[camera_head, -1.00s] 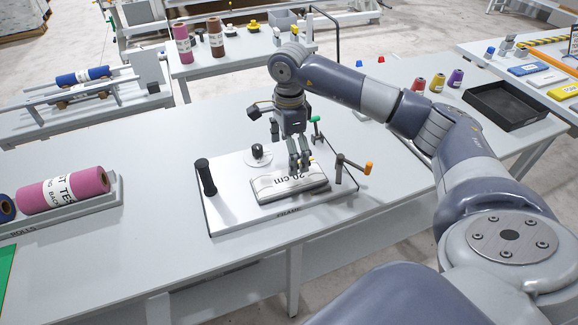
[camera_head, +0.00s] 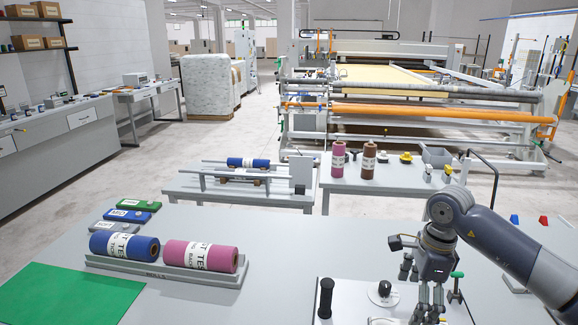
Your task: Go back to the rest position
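My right arm comes in from the right edge, bent at the elbow. Its gripper (camera_head: 428,298) points down over the frame plate (camera_head: 345,296) at the bottom of the view. The fingertips lie close to the bottom edge, and I cannot tell whether they are open or shut. A sliver of the pale pad (camera_head: 384,321) shows beside the fingers; the rest is cut off. The plate carries a black upright handle (camera_head: 325,298), a round white piece with a black knob (camera_head: 383,292) and a green-topped clamp (camera_head: 456,285). My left gripper is not in view.
A blue roll (camera_head: 118,246) and a pink roll (camera_head: 200,256) lie in a rolls tray (camera_head: 150,274) on the table. A green mat (camera_head: 65,293) is at front left. Behind stand a side table with thread cones (camera_head: 338,160) and the quilting gantry (camera_head: 420,113).

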